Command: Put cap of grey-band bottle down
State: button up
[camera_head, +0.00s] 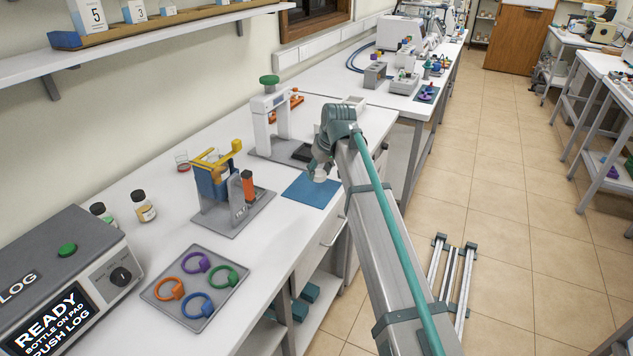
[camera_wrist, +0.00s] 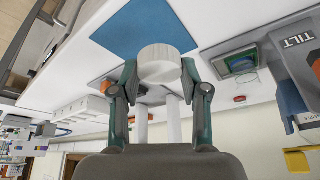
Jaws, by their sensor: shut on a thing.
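My gripper (camera_head: 321,164) is shut on a white round cap (camera_head: 320,174), held between its two fingertips. In the wrist view my gripper (camera_wrist: 159,78) grips the cap (camera_wrist: 160,64) from both sides. The cap is above the blue mat (camera_head: 308,192) near the front edge of the bench. In the wrist view the blue mat (camera_wrist: 143,27) lies just beyond the cap; I cannot tell the exact gap. I cannot make out a grey-band bottle.
A tilt stand (camera_head: 227,190) with a yellow clamp stands left of the mat. A white press-like stand (camera_head: 271,124) with a green knob is behind it. Two dark-capped bottles (camera_head: 144,207), a ring tray (camera_head: 196,287) and a READY box (camera_head: 68,281) are further left.

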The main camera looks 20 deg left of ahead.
jog(key=w+a+f+p, duration=0.1)
jog(key=w+a, duration=0.2)
jog(key=w, duration=0.1)
jog(key=p, duration=0.2)
send_near(311, 187)
jog(key=shift+w+a+f, duration=0.2)
jog(key=shift+a+f, duration=0.4)
jog(key=shift+a, duration=0.15)
jog(key=shift+w+a+f, duration=0.25)
jog(key=shift+w+f, duration=0.1)
jog(key=shift+f, duration=0.25)
jog(key=shift+w+f+p, duration=0.1)
jog(key=shift+f+p, duration=0.25)
jog(key=shift+f, duration=1.4)
jog(key=shift+f, duration=0.15)
jog(key=o, duration=0.7)
